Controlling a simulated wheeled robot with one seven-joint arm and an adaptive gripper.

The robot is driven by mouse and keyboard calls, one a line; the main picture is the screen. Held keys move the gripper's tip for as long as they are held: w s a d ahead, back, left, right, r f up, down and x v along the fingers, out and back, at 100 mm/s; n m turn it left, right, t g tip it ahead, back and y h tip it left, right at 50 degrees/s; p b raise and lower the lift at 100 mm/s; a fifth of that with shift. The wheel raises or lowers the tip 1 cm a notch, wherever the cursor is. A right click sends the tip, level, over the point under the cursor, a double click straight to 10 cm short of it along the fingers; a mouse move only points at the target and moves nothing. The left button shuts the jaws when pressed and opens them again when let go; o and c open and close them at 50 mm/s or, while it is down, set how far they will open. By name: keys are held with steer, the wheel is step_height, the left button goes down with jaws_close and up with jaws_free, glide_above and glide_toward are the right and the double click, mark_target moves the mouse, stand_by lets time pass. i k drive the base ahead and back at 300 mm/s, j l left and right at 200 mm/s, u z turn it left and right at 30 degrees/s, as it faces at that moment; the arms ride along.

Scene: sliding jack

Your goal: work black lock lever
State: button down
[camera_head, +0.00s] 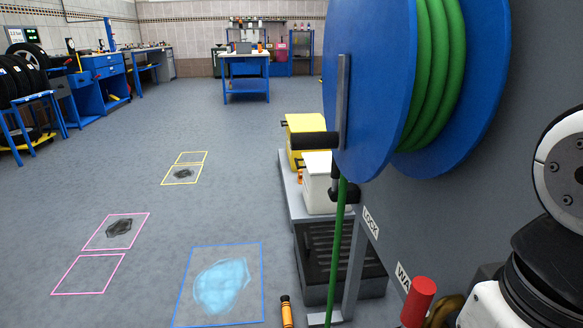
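A small black lever-like part (345,194) shows beside the green hose, below the blue reel (372,80) and above a white label reading LOCK (370,222). It may be the black lock lever; its setting cannot be told. A black horizontal crank handle (314,140) sticks out to the left from a grey bar on the reel's face. My arm's white and black links fill the right edge. My gripper is not in view, and nothing is seen touching the lever or the crank.
Green hose (337,250) hangs from the reel. A red handle (418,300) stands near the bottom, by a partly hidden label. A low shelf holds a yellow box (305,135) and a white container (318,183). The floor to the left is open, with outlined patches.

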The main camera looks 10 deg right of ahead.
mark_target(333, 192)
steer(key=j, duration=0.75)
steer(key=i+j, duration=0.15)
steer(key=j, duration=0.6)
steer(key=z, duration=0.05)
